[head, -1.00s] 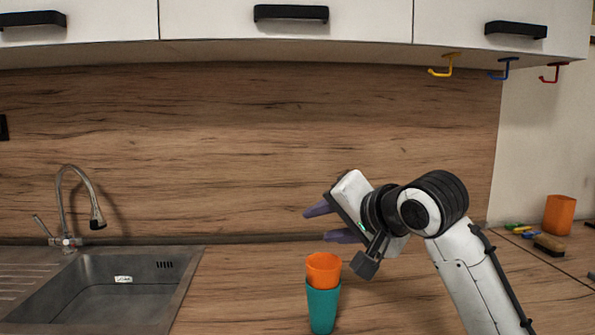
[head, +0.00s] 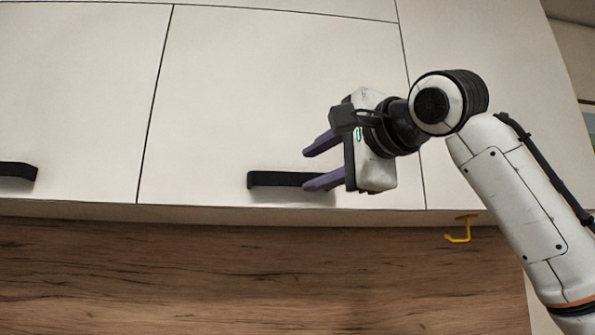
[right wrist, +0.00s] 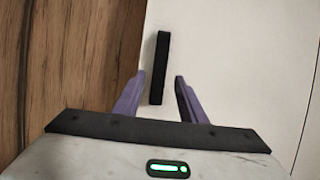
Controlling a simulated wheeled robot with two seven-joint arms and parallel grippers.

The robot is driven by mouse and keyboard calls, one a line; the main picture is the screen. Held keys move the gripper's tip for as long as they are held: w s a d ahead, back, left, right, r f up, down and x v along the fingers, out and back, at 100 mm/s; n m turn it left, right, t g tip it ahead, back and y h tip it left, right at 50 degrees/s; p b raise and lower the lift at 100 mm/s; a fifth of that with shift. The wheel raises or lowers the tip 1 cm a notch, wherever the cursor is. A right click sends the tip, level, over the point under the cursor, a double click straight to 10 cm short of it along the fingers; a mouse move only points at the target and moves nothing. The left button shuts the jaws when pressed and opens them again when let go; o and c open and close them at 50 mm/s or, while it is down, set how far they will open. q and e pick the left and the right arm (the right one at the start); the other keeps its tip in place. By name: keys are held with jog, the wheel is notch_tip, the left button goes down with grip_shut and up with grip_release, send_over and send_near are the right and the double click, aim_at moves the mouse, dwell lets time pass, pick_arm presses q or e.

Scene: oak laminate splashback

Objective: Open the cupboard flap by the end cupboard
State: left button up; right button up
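The white cupboard flap (head: 270,90) in the middle is closed, with a black bar handle (head: 270,179) along its lower edge. The end cupboard (head: 480,35) is to its right, partly covered by my right arm. My right gripper (head: 306,169) is open, its purple fingers pointing left over the right part of the handle. In the right wrist view the handle (right wrist: 160,65) lies in line with the gap between the open fingers (right wrist: 160,76). I cannot tell whether they touch it. My left gripper is not in view.
Another white cupboard with a black handle (head: 18,171) is at the left. A yellow hook (head: 461,230) hangs under the cupboards at the right. The wood splashback (head: 200,270) below is bare.

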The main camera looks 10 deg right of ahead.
aim_at(292, 179)
jog(key=p+x, duration=0.2)
jog(key=x, duration=0.3)
jog(key=shift+w+a+r, duration=0.1)
jog(key=shift+w, duration=0.2)
jog(key=shift+w+a, duration=0.2)
jog(key=shift+w, duration=0.25)
jog(key=shift+c, duration=0.3)
grip_shut()
